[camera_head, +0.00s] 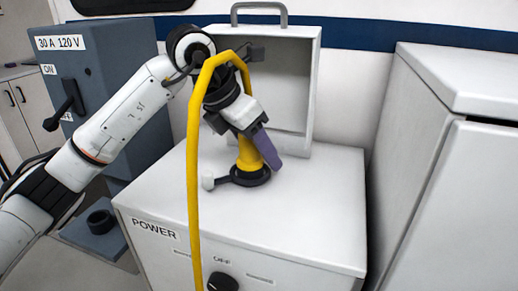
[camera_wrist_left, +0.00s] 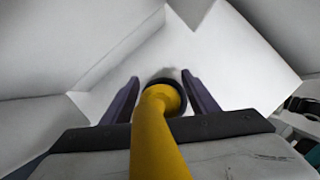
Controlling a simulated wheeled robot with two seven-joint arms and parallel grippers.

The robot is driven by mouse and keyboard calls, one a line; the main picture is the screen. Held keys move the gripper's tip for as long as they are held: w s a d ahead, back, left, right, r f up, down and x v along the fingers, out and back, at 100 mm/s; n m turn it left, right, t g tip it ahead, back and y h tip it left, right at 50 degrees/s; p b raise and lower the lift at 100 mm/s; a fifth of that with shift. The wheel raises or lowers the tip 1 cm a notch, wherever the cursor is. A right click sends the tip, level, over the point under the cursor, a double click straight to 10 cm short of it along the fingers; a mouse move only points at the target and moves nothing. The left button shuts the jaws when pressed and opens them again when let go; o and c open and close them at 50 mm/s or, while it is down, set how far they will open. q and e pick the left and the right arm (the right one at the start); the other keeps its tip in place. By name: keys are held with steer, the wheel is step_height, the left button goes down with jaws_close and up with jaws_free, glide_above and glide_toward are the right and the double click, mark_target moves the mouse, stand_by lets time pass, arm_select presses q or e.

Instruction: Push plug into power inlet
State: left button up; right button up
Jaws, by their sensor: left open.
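The yellow plug (camera_head: 247,154) stands upright at the black round power inlet (camera_head: 252,178) on top of the white POWER cabinet (camera_head: 330,205). Its lower end meets the inlet, but I cannot tell how deep it sits. My left gripper (camera_head: 258,143) is tilted down over the plug, with one purple finger at its right side. In the left wrist view the yellow plug and cable (camera_wrist_left: 158,115) run between the two purple fingers, which are spread apart with a gap on each side. The plug's far end is partly hidden there. My right gripper is not in view.
The yellow cable (camera_head: 194,190) arches over my left wrist and hangs down the cabinet's front. A grey breaker box (camera_head: 95,75) with a lever stands left. An open white box (camera_head: 290,75) stands behind the inlet. A tall white cabinet (camera_head: 430,150) stands right.

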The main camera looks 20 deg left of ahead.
arm_select(q)
steer(key=v, duration=0.9)
steer(key=shift+s+r, duration=0.1)
steer(key=shift+r, duration=0.15)
steer(key=shift+s+a+r, duration=0.15)
steer(key=shift+s+r, duration=0.05)
steer(key=shift+r, duration=0.15)
